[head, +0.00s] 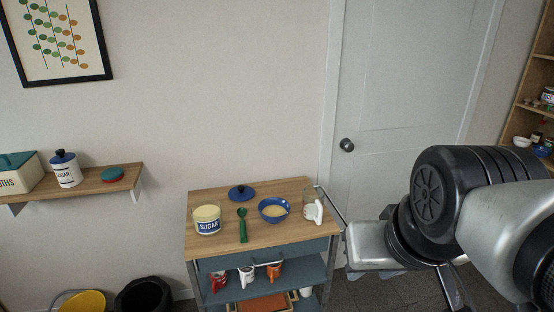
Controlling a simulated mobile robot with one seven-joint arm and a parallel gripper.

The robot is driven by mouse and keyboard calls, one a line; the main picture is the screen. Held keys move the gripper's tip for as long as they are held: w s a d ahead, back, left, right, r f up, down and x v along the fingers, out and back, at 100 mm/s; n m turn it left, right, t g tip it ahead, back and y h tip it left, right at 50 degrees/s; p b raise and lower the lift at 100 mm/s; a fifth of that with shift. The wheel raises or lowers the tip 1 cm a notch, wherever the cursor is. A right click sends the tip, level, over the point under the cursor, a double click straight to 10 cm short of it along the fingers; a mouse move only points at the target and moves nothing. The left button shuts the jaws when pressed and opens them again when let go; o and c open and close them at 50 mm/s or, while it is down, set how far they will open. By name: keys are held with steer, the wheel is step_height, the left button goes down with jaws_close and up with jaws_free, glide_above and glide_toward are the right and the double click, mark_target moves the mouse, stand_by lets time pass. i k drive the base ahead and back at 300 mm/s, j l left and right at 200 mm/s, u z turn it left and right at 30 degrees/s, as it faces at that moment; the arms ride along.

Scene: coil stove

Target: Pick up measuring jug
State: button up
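The measuring jug (310,205) is a clear jug with a white handle. It stands upright near the right edge of the wooden top of a grey-blue cart (212,243), and its handle faces the front right. My gripper (372,262) appears to be the pale end of my arm, to the right of the cart and apart from the jug. Its fingers are not clearly visible, so I cannot tell whether it is open or shut.
A wall shelf (97,188) is left; a closed door (410,110) is behind.

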mark_target(313, 195)
steer(key=i+l+u, duration=0.15)
steer(key=i+l, duration=0.2)
steer(key=i, duration=0.2)
steer(key=i+l+u, duration=0.15)
steer(key=i+l, duration=0.25)
steer(key=i, duration=0.15)
steer(key=i+l+u, duration=0.15)
steer(key=i, duration=0.2)
